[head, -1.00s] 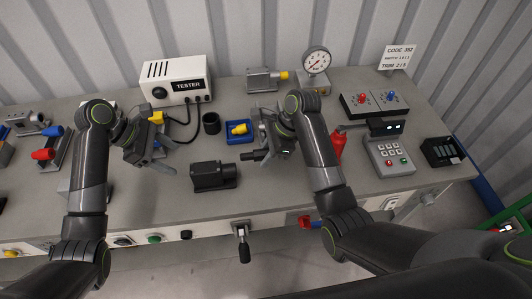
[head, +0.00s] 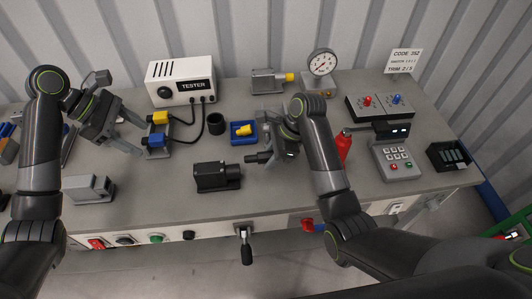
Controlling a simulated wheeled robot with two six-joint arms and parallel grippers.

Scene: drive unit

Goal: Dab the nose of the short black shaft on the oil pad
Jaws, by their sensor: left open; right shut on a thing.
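My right gripper (head: 270,152) is shut on the short black shaft (head: 257,158). The shaft lies roughly level, its free end pointing left above the bench; the fingers hide its other end. A blue square tray (head: 234,140) with a yellow piece (head: 243,130) in it is just behind and left of the shaft, apart from it. I cannot tell for certain which thing is the oil pad. My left gripper (head: 137,138) is open and empty, left of the connectors.
A black cup (head: 216,124), a black motor-like block (head: 217,177) and the white tester (head: 181,80) with yellow and blue connectors (head: 156,139) stand around. A dial gauge (head: 321,64), red bottle (head: 344,146) and keypad (head: 398,157) are on the right.

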